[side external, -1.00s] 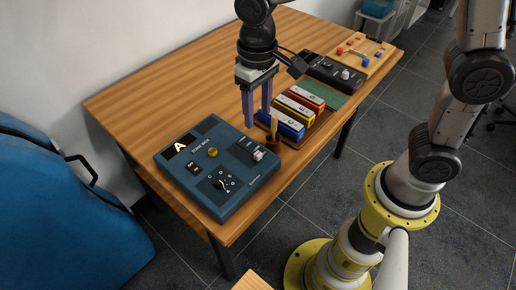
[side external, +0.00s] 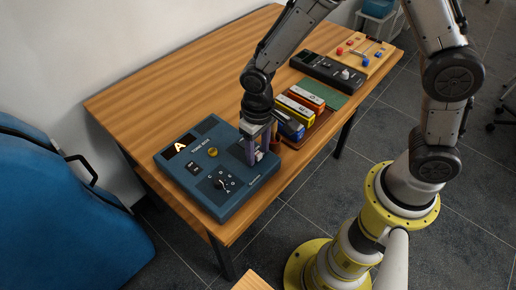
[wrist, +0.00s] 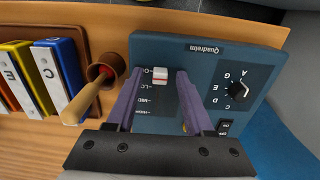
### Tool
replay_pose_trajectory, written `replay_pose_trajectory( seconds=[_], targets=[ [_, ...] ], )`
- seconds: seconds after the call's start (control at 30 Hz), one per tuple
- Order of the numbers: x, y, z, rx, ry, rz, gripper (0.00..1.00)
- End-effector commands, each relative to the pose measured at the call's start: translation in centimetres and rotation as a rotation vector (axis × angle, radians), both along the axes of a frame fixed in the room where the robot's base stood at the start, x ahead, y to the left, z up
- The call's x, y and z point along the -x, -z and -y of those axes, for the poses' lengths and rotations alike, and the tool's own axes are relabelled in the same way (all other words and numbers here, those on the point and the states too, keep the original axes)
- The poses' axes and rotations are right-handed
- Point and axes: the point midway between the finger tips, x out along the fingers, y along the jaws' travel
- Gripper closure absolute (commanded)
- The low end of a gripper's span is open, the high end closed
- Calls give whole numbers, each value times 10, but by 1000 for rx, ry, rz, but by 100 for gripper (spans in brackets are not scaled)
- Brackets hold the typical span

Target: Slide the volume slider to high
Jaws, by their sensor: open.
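The blue tone box (side external: 234,193) lies on the near end of the table, with a lit A on its display. My gripper (wrist: 160,80) is open, pointing down at the box, with one purple finger on each side of the knob. Gaps show between knob and fingers. In the side view my gripper (side external: 257,159) partly hides the slider.
A mallet in a brown cup (wrist: 94,90) stands close beside the box. Lettered coloured bars (side external: 299,109) are beyond it, then a dark device (side external: 325,71) and a wooden board (side external: 365,50). The box also has a letter dial (wrist: 237,90). The table's left side is clear.

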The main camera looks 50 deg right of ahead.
Motion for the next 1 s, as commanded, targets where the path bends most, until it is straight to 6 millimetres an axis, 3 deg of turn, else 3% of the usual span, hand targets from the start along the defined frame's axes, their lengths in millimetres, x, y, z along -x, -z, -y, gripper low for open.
replay_pose_trajectory(
  seconds=[0.2,0.5,1.0],
  targets=[
    [0,0,0,0,0,0,48],
    [0,0,0,0,0,0,100],
    [0,-1,0,0,0,0,100]
  ],
)
